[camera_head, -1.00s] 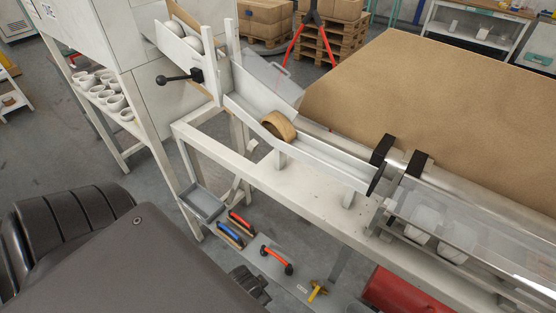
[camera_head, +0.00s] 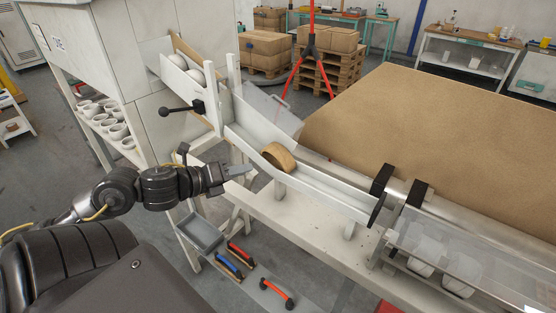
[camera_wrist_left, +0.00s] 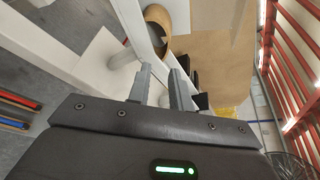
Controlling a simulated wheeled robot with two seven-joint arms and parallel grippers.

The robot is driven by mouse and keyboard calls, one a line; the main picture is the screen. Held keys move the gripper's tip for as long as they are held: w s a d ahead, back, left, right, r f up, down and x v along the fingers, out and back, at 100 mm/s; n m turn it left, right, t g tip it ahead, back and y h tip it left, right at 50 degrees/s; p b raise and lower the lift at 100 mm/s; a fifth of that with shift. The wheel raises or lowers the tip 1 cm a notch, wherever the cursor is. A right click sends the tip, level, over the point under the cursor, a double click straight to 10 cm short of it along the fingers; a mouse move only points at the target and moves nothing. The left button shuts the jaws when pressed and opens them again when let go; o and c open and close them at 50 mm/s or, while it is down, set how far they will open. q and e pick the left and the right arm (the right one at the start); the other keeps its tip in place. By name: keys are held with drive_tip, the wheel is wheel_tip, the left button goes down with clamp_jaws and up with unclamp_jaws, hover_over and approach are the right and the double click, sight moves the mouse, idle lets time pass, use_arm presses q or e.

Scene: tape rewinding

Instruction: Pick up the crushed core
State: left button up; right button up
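The crushed core (camera_head: 278,158), a short brown cardboard ring squeezed out of round, sits in the white sloping chute (camera_head: 330,190). In the left wrist view the core (camera_wrist_left: 158,12) shows beyond the fingertips, with its hollow facing me. My left gripper (camera_head: 238,170) is to the left of the core, apart from it, on the near side of the chute. In the left wrist view its two fingers (camera_wrist_left: 162,76) stand apart with nothing between them. My right gripper is not in view.
White rolls (camera_head: 182,66) rest at the chute's upper end, beside a black-knobbed lever (camera_head: 180,107). Black clamps (camera_head: 380,182) stand at the lower end, near a big brown paper sheet (camera_head: 420,120). A grey tray (camera_head: 200,232) and red- and blue-handled tools lie below.

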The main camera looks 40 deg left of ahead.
use_arm(q)
drive_tip(key=m, duration=0.1)
drive_tip(key=b, duration=0.3)
approach(279, 161)
drive_tip(key=w, duration=0.2)
drive_tip(key=shift+w+f+h, duration=0.3)
drive_tip(key=shift+w+f, duration=0.2)
drive_tip(key=shift+f, duration=0.15)
drive_tip(key=shift+w+d+p, duration=0.1)
drive_tip(key=shift+w+p, duration=0.35)
drive_tip(key=shift+p, duration=0.05)
drive_tip(key=p+x, duration=0.1)
drive_tip(key=x, duration=0.2)
drive_tip(key=shift+w+d, duration=0.1)
drive_tip(key=shift+w+d+f, duration=0.2)
drive_tip(key=shift+w+f, duration=0.05)
drive_tip(key=shift+w, duration=0.3)
